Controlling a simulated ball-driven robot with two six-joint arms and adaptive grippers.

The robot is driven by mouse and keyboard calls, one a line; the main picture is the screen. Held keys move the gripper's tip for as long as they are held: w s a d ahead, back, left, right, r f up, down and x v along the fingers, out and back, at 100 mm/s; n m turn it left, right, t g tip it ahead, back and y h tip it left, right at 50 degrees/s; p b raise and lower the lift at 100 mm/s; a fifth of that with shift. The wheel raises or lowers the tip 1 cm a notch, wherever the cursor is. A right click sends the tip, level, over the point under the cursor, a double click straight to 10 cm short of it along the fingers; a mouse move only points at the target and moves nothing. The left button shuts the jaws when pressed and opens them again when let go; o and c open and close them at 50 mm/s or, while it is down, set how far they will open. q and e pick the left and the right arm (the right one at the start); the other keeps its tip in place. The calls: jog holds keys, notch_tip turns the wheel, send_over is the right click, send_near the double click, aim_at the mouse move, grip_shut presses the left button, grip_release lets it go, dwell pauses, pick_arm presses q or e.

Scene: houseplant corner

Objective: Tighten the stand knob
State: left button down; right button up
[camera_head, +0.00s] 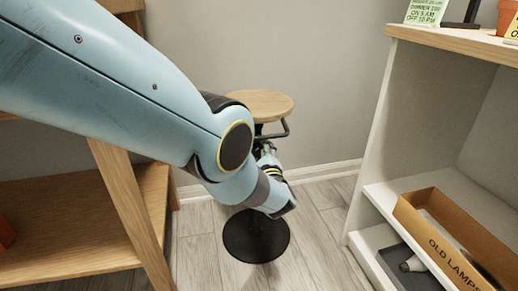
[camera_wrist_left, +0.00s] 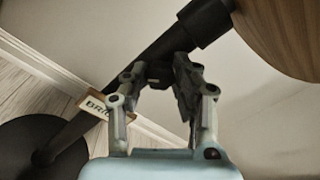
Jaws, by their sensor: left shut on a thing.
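The plant stand has a round wooden top (camera_head: 262,104), a thin dark post (camera_wrist_left: 95,115) and a round black base (camera_head: 242,240) on the floor. A thicker dark collar (camera_wrist_left: 207,22) sits on the post below the top. My left gripper (camera_head: 268,155) is at the post, under the wooden top and partly hidden by my arm. In the left wrist view its two fingers (camera_wrist_left: 160,72) are closed at the post just below the collar. The stand knob lies between the fingertips and is mostly hidden by them. My right gripper is not in view.
A wooden shelf (camera_head: 70,230) stands at left, close to my arm. A white shelf unit (camera_head: 385,150) at right holds a box marked "OLD LAMPS" (camera_head: 440,235). A paper tag (camera_wrist_left: 95,105) shows by the post. Floor right of the base is clear.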

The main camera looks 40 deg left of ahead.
pick_arm(q)
jog(key=shift+d+f, duration=0.1)
jog(key=c, duration=1)
grip_release()
